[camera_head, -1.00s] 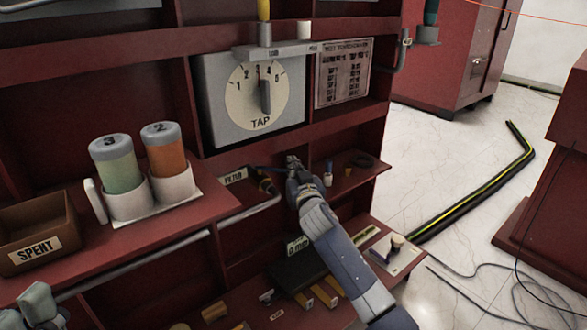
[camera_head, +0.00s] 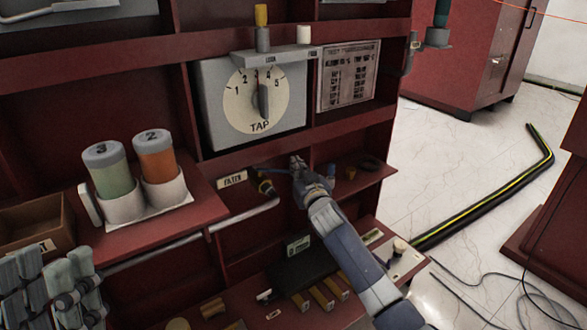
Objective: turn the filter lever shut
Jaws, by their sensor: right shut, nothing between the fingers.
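The label reading FILTER (camera_head: 232,180) is on the red cabinet below the tap dial. Beside it, a dark valve with a yellow band (camera_head: 265,186) sits on a pale pipe (camera_head: 245,216). A thin blue lever (camera_head: 262,170) runs from the valve toward my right gripper. My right gripper (camera_head: 296,162) is shut and empty, at or close to the lever's right end; I cannot tell whether they touch. My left gripper (camera_head: 55,290) is at the lower left, in front of the shelf, with its fingertips unclear.
The tap dial (camera_head: 258,98) is above. Canisters marked 3 (camera_head: 107,170) and 2 (camera_head: 157,158) stand in white holders on the left shelf, beside a brown box (camera_head: 38,222).

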